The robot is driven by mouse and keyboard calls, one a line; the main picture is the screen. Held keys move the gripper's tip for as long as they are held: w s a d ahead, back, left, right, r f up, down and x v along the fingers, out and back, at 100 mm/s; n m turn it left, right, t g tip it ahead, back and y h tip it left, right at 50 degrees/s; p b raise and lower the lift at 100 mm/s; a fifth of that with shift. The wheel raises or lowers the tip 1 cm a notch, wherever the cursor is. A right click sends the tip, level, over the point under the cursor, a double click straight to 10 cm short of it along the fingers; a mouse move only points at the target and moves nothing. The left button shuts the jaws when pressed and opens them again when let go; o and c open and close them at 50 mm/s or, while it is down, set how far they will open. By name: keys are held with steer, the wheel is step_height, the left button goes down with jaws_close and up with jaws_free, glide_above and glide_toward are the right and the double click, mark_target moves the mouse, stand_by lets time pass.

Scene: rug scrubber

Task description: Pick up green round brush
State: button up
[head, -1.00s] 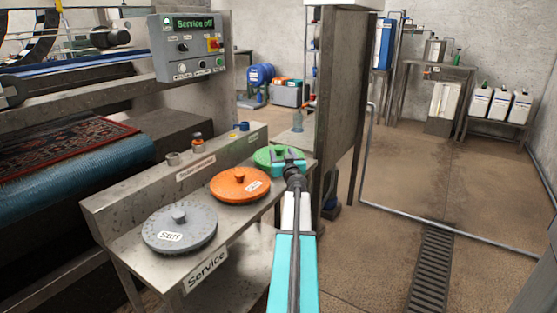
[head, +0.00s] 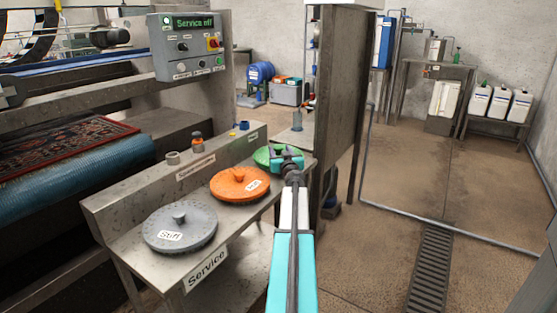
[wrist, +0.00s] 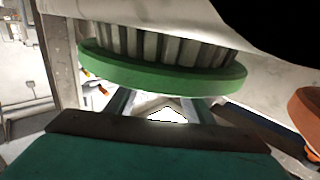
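The green round brush (head: 262,157) lies at the far right end of the row on the metal service bench. My gripper (head: 285,152) is at its right side and hides part of it. In the wrist view the brush (wrist: 160,72) appears inverted, with pale bristles above its green disc. It is close in front of the fingers. My gripper's two fingers (wrist: 160,108) are apart with a bright gap between them. The brush's knob is not clearly visible, and I cannot tell whether the fingers touch the brush.
An orange round brush (head: 239,184) and a grey round brush (head: 180,226) lie on the bench (head: 122,232) to the left. A metal post (head: 345,105) stands just behind and right of my gripper. The floor (head: 400,160) on the right is open.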

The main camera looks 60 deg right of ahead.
jaws_close()
steer(key=shift+r, duration=0.1)
steer(key=shift+r, duration=0.15)
step_height(320, 180, up, 10)
steer(key=p, duration=0.3)
stand_by(0.4)
steer(key=shift+f, duration=0.2)
stand_by(0.4)
